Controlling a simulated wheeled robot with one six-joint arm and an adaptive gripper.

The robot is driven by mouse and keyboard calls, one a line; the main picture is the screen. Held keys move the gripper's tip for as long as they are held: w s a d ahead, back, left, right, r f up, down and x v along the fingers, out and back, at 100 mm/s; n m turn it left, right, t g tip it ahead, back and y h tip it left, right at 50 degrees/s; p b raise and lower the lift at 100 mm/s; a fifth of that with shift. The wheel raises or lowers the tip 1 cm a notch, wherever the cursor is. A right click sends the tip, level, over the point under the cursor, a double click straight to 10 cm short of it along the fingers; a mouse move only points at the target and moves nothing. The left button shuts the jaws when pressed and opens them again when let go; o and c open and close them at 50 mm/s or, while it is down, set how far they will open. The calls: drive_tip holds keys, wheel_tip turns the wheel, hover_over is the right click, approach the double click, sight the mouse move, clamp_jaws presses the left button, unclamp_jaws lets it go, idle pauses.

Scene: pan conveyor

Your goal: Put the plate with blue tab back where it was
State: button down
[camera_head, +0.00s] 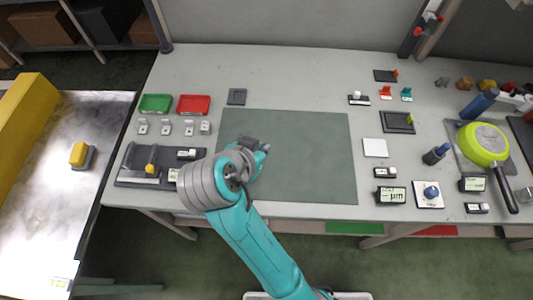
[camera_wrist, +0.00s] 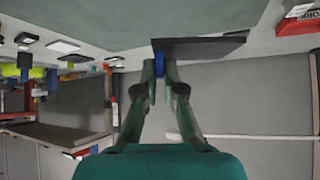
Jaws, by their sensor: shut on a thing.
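The dark plate (camera_wrist: 208,47) is held by its blue tab (camera_wrist: 159,66) in the wrist view. My gripper (camera_wrist: 165,68) is shut on that tab, and the plate extends to the right from the fingertips, seen nearly edge-on. In the head view my gripper (camera_head: 262,149) is over the left part of the dark green mat (camera_head: 310,150). The plate is mostly hidden there by my wrist; a small dark grey patch beside the gripper may be part of it. I cannot tell its exact height above the mat.
A grey square pad (camera_head: 237,96) lies behind the mat, right of the red tray (camera_head: 194,105) and green tray (camera_head: 155,103). A dark tray (camera_head: 397,122) and white square (camera_head: 375,148) sit right of the mat.

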wheel_tip(320, 180, down, 9)
drive_tip(key=shift+f, duration=0.15)
idle(0.4)
drive_tip(key=shift+f, duration=0.1)
drive_tip(key=c, duration=1.3)
unclamp_jaws()
